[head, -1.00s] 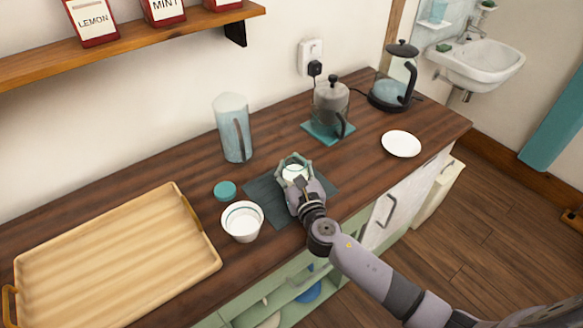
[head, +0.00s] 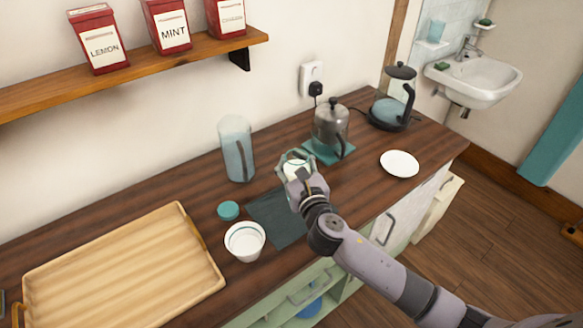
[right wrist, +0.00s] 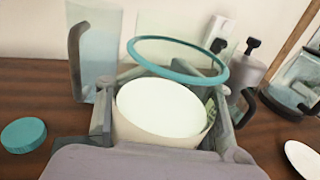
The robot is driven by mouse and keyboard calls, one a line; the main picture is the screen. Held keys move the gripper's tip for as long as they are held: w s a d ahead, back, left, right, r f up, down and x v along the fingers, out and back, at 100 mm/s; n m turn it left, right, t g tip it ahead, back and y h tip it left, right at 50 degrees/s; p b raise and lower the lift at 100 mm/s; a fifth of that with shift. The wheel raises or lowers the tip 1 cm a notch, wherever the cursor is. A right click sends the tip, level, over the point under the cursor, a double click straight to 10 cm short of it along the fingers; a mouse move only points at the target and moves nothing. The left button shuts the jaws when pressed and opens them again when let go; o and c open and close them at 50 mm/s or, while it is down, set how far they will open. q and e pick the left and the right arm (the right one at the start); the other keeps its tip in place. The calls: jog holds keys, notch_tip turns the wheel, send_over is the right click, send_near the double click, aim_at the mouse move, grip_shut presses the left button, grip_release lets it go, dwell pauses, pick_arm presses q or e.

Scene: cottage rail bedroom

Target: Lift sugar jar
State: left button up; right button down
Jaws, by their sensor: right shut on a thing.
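The sugar jar (right wrist: 180,58) is clear with a teal rim and white contents, as the right wrist view shows best. In the head view the jar (head: 295,168) is partly hidden by my right gripper (head: 298,172). My right gripper is shut on the jar, with a finger on each side of it in the right wrist view (right wrist: 165,115). The jar appears raised above the dark mat (head: 272,218). A round teal lid (head: 228,210) lies on the counter to the left, also in the right wrist view (right wrist: 23,135). My left gripper is not in view.
A white bowl (head: 244,240) stands left of the mat, and a wooden tray (head: 120,265) lies farther left. A clear pitcher (head: 236,150), a French press (head: 330,125) and a kettle (head: 390,108) stand behind. A white plate (head: 399,163) lies at right.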

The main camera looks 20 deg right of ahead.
notch_tip(320, 180, up, 11)
jog(key=p, duration=0.1)
jog(key=shift+p, duration=0.3)
